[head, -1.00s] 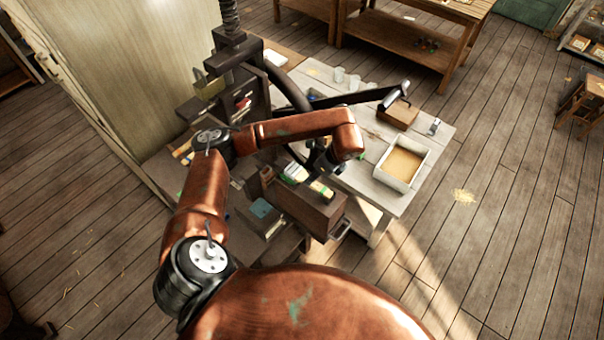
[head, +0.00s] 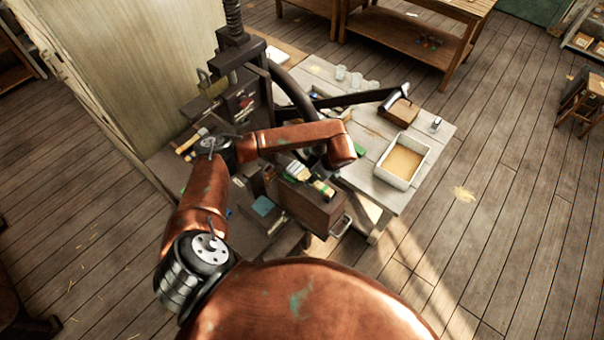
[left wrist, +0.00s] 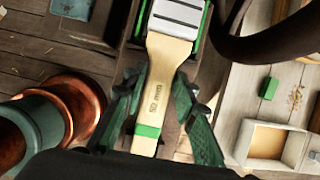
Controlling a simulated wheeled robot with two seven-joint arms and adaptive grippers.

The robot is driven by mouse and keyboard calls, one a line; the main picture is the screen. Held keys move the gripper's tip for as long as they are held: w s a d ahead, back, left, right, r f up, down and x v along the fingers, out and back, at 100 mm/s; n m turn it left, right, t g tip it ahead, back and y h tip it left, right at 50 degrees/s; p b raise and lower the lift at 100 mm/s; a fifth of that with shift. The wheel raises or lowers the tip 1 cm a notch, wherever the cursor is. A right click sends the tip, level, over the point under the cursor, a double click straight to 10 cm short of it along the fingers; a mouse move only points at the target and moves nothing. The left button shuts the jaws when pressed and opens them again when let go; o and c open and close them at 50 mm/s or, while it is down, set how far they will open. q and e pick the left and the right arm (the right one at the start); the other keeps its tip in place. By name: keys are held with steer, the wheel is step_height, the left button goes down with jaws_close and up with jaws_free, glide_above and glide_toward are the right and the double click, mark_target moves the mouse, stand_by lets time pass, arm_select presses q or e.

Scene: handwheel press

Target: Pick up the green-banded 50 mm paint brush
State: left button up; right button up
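The green-banded brush shows in the left wrist view, with a pale handle (left wrist: 162,75) marked "50 mm", a green band near the handle's lower end and a grey ferrule at the top. My left gripper (left wrist: 158,92) has two green fingers, one on each side of the handle, with tips close to it. I cannot tell whether they press on it. In the head view, brushes (head: 300,172) lie at the top of a dark brown box (head: 313,205); my left forearm reaches just above them and mostly hides the gripper. My right gripper is not in view.
The box stands by the pale bench (head: 440,140) with a shallow open tray (head: 418,145). A large dark handwheel (head: 292,92) and press frame stand close behind my left arm. A green block (left wrist: 269,88) lies on the bench.

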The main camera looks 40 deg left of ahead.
arm_select(q)
jaws_close()
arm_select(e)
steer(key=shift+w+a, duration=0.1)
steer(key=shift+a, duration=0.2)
